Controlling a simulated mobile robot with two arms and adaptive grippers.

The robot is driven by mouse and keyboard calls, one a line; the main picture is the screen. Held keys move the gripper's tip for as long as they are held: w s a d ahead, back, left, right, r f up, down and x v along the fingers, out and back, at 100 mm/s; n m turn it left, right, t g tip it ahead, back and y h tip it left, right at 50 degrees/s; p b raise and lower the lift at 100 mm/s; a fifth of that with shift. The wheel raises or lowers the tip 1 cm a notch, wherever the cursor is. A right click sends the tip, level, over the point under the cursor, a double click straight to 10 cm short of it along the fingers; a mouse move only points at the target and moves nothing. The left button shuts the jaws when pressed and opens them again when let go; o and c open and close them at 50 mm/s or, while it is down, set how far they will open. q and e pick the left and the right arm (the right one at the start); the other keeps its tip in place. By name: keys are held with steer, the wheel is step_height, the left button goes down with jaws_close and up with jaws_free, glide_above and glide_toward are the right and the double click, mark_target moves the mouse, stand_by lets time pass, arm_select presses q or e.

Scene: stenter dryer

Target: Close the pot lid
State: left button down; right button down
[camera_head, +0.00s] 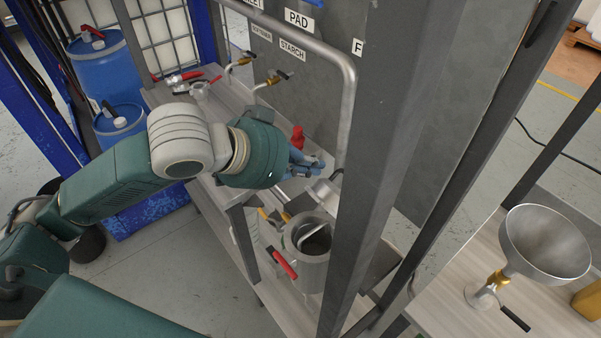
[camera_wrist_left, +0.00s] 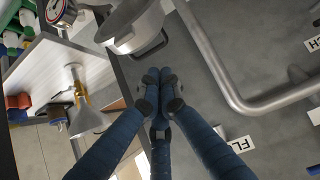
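The metal pot (camera_head: 307,256) stands on the lower bench behind the dark frame post, its mouth open and something metallic showing inside. The raised lid (camera_head: 325,194) is above and behind the pot, partly hidden by the post. A rounded metal part with a black handle, apparently the lid (camera_wrist_left: 130,28), shows at the top of the left wrist view. My left gripper (camera_head: 309,166) is just above the lid in the head view. Its blue fingers (camera_wrist_left: 160,78) have their tips together with nothing visible between them, apart from the handle. My right gripper is not in view.
The thick dark post (camera_head: 385,130) and a bent grey pipe (camera_head: 348,100) stand close to my left gripper. Taps (camera_head: 271,80) and a red item (camera_head: 298,137) are behind it. A metal funnel (camera_head: 545,243) stands on the right bench. Blue drums (camera_head: 104,72) are at the left.

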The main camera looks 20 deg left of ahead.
mark_target(324, 183)
arm_select(q)
steer(key=x, duration=0.2)
steer(key=p+x, duration=0.1)
steer(key=x, duration=0.2)
steer(key=shift+a+f, duration=0.2)
steer(key=shift+s+a+f+p, duration=0.15)
steer(key=shift+s+a+f, duration=0.15)
steer(key=shift+s, duration=0.15)
steer(key=shift+s+a+f+p, duration=0.15)
steer(key=shift+s+a, duration=0.15)
steer(key=shift+s, duration=0.2)
steer(key=shift+s+a+f+p, duration=0.1)
steer(key=shift+s+a+f, duration=0.15)
steer(key=shift+s, duration=0.2)
steer(key=shift+w+d, duration=0.1)
steer(key=shift+w, duration=0.05)
steer(key=shift+f, duration=0.1)
